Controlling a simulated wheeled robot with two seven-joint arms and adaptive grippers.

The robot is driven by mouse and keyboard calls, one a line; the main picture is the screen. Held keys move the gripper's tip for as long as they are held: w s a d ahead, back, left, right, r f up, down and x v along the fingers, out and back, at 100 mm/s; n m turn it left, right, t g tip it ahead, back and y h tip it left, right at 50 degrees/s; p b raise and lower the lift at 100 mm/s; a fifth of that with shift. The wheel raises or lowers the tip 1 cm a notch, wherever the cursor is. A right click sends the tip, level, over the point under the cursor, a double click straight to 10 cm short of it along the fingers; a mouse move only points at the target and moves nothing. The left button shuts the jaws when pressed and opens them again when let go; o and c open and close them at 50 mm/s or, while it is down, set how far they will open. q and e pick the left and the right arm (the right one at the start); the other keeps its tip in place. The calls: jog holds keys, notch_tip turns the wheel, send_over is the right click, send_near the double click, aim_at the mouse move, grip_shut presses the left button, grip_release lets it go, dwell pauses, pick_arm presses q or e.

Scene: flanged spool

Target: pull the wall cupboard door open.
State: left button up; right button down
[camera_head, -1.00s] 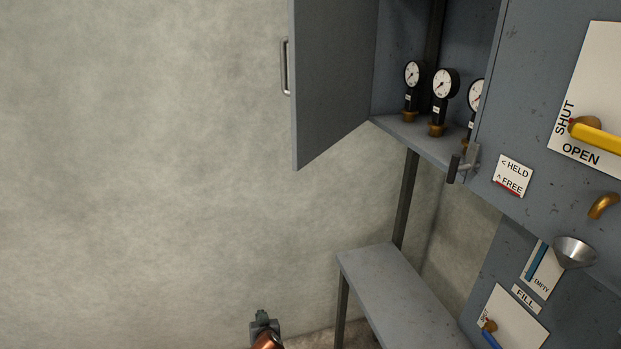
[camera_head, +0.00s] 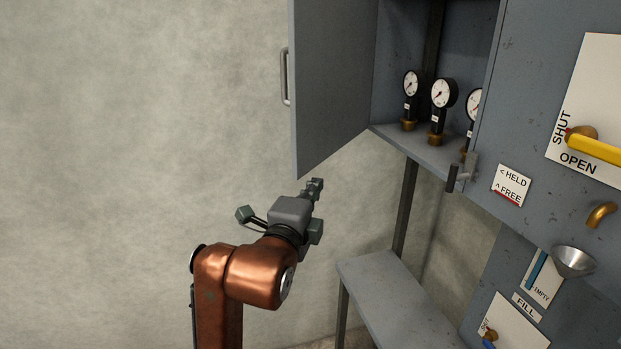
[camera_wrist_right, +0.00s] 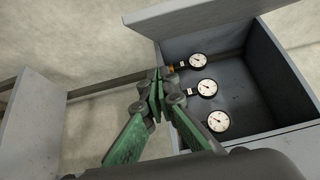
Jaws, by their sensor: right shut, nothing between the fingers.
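The wall cupboard door (camera_head: 335,85) stands swung open in the head view, its silver bar handle (camera_head: 285,77) on its left edge. The open cupboard (camera_head: 462,75) shows several gauges inside. My right gripper (camera_head: 316,186) is just below the door's lower edge in the head view, touching nothing that I can see. In the right wrist view its green fingers (camera_wrist_right: 158,85) are closed together and empty, in front of the cupboard. My left gripper is not in view.
Gauges (camera_head: 442,92) stand on the cupboard floor. A latch lever (camera_head: 460,173) sticks out at the cupboard's lower corner. A grey bench (camera_head: 400,295) stands below. A panel with a yellow valve lever (camera_head: 595,146) and a funnel (camera_head: 573,260) is at right. The wall at left is clear.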

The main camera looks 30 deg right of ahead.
aim_at(310, 166)
jog(key=w+d+p, duration=0.1)
jog(key=w, duration=0.2)
jog(key=w+d, duration=0.2)
jog(key=w, duration=0.1)
jog(key=w+d+p, duration=0.1)
jog(key=w, duration=0.2)
jog(key=shift+w+d+p, duration=0.25)
jog(key=shift+w+p, duration=0.05)
jog(key=shift+w, duration=0.05)
jog(key=shift+d, duration=0.1)
